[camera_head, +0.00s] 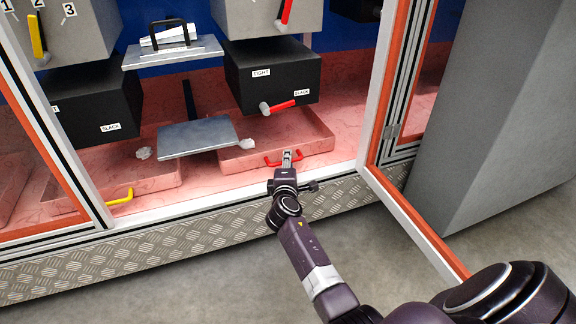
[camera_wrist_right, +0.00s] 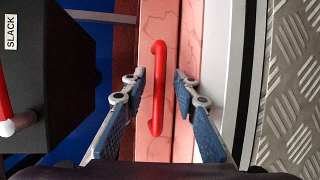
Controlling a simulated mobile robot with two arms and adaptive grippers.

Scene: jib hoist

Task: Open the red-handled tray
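The red-handled tray (camera_head: 318,148) is a shallow pink tray low in the cabinet, under the right-hand black box. Its red handle (camera_head: 270,162) is on its front wall, partly hidden by my right gripper (camera_head: 287,157). In the right wrist view the red handle (camera_wrist_right: 157,90) runs upright between the two fingers of my right gripper (camera_wrist_right: 158,88). The fingers are open, one on each side of the handle, with a gap visible on both sides. My left gripper is not in view.
A second pink tray with a yellow handle (camera_head: 121,196) sits to the left. A grey plate (camera_head: 197,140) lies above and between the trays. A black box with a red lever (camera_head: 282,106) hangs above. The open door frame (camera_head: 408,218) is right of my arm.

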